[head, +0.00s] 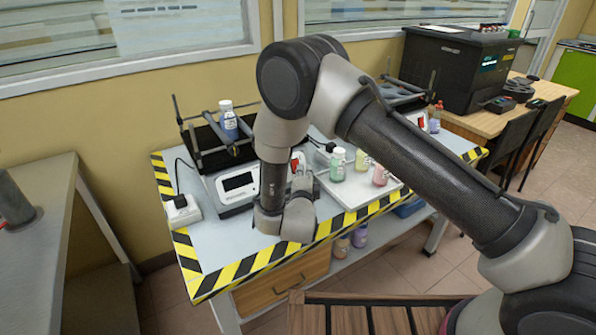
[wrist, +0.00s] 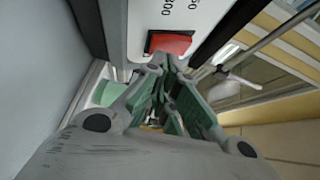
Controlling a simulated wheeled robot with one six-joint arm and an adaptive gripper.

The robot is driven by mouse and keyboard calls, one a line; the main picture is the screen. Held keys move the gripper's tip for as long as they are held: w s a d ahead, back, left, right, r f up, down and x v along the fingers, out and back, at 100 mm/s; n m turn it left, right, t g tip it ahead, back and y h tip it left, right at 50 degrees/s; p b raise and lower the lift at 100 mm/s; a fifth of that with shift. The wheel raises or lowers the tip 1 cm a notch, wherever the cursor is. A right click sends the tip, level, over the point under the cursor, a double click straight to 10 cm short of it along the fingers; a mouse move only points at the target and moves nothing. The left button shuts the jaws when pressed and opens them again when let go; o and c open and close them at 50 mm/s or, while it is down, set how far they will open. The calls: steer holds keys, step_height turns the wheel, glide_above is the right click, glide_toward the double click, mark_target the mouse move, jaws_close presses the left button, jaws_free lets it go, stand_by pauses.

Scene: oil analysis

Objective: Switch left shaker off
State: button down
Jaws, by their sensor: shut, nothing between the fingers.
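The left shaker has a black rack (head: 205,152) on top and a white front panel with a dark display (head: 238,182). Its red switch (head: 294,163) shows just right of my arm. In the wrist view the red switch (wrist: 170,43) sits on the white panel beside printed numbers. My gripper (wrist: 158,66) is shut and empty, its fingertips at the lower edge of the switch. Whether they touch it, I cannot tell. In the head view my gripper (head: 303,180) is partly hidden by my wrist, and my arm covers part of the shaker.
A blue-labelled bottle (head: 228,120) stands in the left rack. Several coloured bottles, one of them green (head: 338,164), stand on a white tray (head: 350,195) right of my gripper. A power strip (head: 182,212) lies at left. The right shaker (head: 405,92) is farther back.

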steer(key=shift+s+d+r, duration=0.35)
steer(key=shift+s+r, duration=0.05)
steer(key=shift+s, duration=0.1)
stand_by(0.3)
steer(key=shift+s+d+r, duration=0.6)
steer(key=shift+s+r, duration=0.15)
steer(key=shift+s, duration=0.1)
steer(key=shift+s+d+r, duration=0.55)
steer(key=shift+s+r, duration=0.15)
steer(key=shift+s, duration=0.15)
